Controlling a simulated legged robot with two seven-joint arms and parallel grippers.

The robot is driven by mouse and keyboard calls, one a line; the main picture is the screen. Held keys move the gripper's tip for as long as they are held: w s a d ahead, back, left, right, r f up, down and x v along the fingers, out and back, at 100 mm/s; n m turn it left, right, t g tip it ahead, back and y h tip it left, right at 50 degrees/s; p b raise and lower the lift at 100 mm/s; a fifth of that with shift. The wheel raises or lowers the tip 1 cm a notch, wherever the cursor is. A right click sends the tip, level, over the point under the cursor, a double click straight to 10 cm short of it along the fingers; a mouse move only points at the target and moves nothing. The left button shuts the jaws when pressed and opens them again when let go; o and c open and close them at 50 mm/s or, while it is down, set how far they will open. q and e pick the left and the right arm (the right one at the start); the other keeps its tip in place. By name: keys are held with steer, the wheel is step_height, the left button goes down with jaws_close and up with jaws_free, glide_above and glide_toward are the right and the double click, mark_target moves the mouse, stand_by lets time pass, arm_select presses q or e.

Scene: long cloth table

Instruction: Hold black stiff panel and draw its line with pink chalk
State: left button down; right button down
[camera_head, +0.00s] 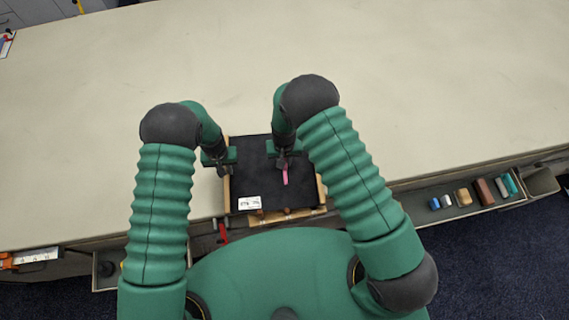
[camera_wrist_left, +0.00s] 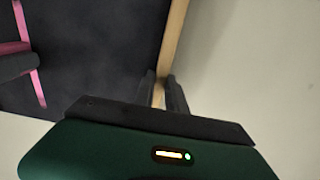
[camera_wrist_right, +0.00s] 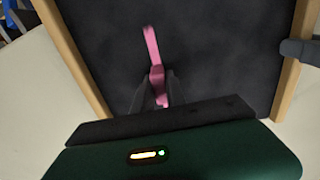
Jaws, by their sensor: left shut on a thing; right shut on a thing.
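The black stiff panel (camera_head: 250,182) has a wooden frame and a white label at its near left corner. It lies at the table's near edge, in front of my body. My left gripper (camera_wrist_left: 162,90) is shut on the panel's wooden left edge. My right gripper (camera_head: 284,160) is over the panel's right half, shut on the pink chalk (camera_head: 285,177). The chalk (camera_wrist_right: 152,52) sticks out between the fingers over the dark face. I cannot tell whether its tip touches the panel.
The long pale cloth table (camera_head: 420,80) is bare beyond and beside the panel. A tray (camera_head: 415,205) along the near edge at right holds several coloured blocks. A red item (camera_head: 222,231) hangs near the panel's left corner. Orange items (camera_head: 30,257) lie at far left.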

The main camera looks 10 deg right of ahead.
steer(key=shift+w+d, duration=0.25)
steer(key=shift+w, duration=1.5)
steer(key=shift+w+d, duration=0.2)
steer(key=shift+w, duration=1.6)
steer(key=shift+w+d, duration=0.25)
steer(key=shift+w, duration=1.5)
steer(key=shift+r, duration=0.1)
step_height(320, 180, up, 7)
steer(key=shift+f, duration=3.2)
steer(key=shift+f, duration=0.4)
